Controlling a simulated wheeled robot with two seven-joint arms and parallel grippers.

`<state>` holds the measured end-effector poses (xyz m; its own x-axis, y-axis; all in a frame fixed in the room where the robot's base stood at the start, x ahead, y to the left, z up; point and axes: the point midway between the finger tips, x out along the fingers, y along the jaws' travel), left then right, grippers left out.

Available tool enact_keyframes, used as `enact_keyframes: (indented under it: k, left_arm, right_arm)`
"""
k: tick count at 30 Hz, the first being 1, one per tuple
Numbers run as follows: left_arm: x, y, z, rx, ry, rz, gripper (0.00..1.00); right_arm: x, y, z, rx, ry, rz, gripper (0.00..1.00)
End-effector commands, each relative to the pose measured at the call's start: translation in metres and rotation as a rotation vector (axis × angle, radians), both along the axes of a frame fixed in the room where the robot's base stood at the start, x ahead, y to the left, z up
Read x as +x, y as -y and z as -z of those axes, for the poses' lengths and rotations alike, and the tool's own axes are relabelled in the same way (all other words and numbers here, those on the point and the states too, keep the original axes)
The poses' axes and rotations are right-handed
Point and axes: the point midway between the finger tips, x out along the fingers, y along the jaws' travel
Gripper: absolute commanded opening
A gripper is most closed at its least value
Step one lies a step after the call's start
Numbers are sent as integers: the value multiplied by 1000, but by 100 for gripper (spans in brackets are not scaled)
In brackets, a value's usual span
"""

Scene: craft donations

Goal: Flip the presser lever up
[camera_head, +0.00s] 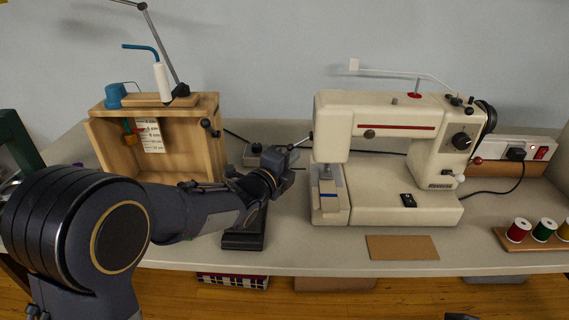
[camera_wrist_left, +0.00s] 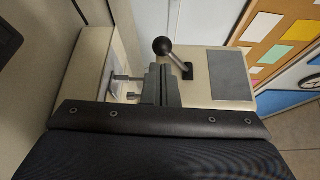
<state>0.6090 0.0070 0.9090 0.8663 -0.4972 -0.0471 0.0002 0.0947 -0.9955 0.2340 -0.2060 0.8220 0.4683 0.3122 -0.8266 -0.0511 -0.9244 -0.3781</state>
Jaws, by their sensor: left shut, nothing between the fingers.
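The cream sewing machine (camera_head: 385,155) stands upright on the table right of centre. The presser lever (camera_head: 303,141) shows small at the left end of its head, partly masked by my gripper. In the left wrist view the lever has a black ball knob (camera_wrist_left: 162,46) on a short metal rod, set on a dark mount against a cream surface. My left gripper (camera_head: 291,160) is beside the machine's left end, shut and empty. Its closed fingers (camera_wrist_left: 160,80) lie just below the knob in the wrist view; whether they touch the lever I cannot tell.
A wooden box (camera_head: 205,150) with a blue-and-white tool on top stands at the left. A cardboard piece (camera_head: 402,247) lies in front of the machine. A spool rack (camera_head: 510,238) and a power strip (camera_head: 532,142) are at the right.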

Motion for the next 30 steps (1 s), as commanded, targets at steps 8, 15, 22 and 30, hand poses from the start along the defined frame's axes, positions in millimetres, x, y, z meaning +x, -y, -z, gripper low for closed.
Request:
enact_keyframes:
  k: [8,15,22,30]
  left_arm:
    - [2,1,1,0,-1,0,0]
    - [2,1,-1,11,1,1,0]
    - [2,0,-3,56,1,1,0]
    - [2,-2,-5,98,1,0,0]
  right_arm:
    - [0,0,0,0,0,0,36]
    - [0,0,0,0,0,0,36]
    - [0,0,-1,0,0,0,36]
    - [0,0,-2,0,0,0,36]
